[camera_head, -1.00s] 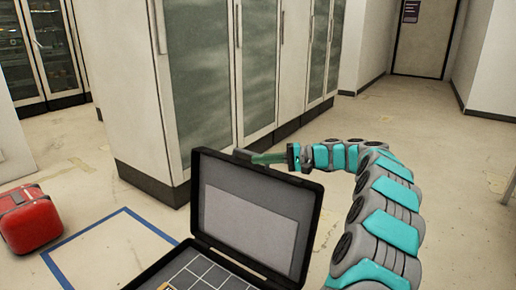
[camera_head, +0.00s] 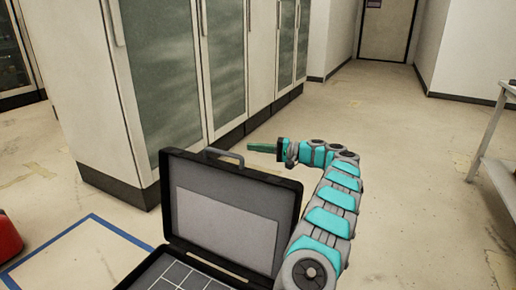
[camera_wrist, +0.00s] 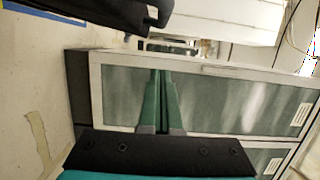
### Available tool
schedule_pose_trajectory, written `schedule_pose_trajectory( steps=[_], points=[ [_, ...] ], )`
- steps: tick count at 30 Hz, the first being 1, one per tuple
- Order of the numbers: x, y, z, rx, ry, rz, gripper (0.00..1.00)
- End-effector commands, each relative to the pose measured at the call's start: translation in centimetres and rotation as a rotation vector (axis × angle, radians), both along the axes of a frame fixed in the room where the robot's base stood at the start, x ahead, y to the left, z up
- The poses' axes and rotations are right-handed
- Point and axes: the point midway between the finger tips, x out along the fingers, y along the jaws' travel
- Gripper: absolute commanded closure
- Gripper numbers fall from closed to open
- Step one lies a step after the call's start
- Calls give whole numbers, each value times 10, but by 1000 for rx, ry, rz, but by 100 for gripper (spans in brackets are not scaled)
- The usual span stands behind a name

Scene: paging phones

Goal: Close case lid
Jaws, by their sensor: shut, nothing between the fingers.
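A black case stands open in the head view, its lid (camera_head: 228,222) raised nearly upright with a grey panel inside. A handle (camera_head: 222,154) sticks up from the lid's top edge. The case's base (camera_head: 180,274) shows a grey grid of compartments and is cut off by the bottom of the picture. My gripper (camera_head: 250,148) is shut and empty, behind and above the lid's top edge, near the right of the handle. The wrist view shows the gripper's green fingers (camera_wrist: 160,90) together, with a dark part of the case (camera_wrist: 110,14) at the top.
Tall cabinets (camera_head: 170,80) with glass doors stand behind the case. A blue floor outline (camera_head: 90,245) and a red case (camera_head: 8,238) lie to the left. A table (camera_head: 500,150) stands at the far right. The floor behind my arm is clear.

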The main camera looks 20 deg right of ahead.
Motion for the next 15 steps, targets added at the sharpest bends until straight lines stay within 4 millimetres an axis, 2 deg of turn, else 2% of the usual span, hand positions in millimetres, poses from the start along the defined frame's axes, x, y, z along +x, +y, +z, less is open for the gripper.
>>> schedule_pose_trajectory(
  steps=[1, 9, 15],
  points=[
    [5, 11, 1, 0, 1, 5, 100],
    [31, 55, 0, 1, 2, 2, 100],
    [17, 64, 1, 4, 1, 3, 100]
  ],
)
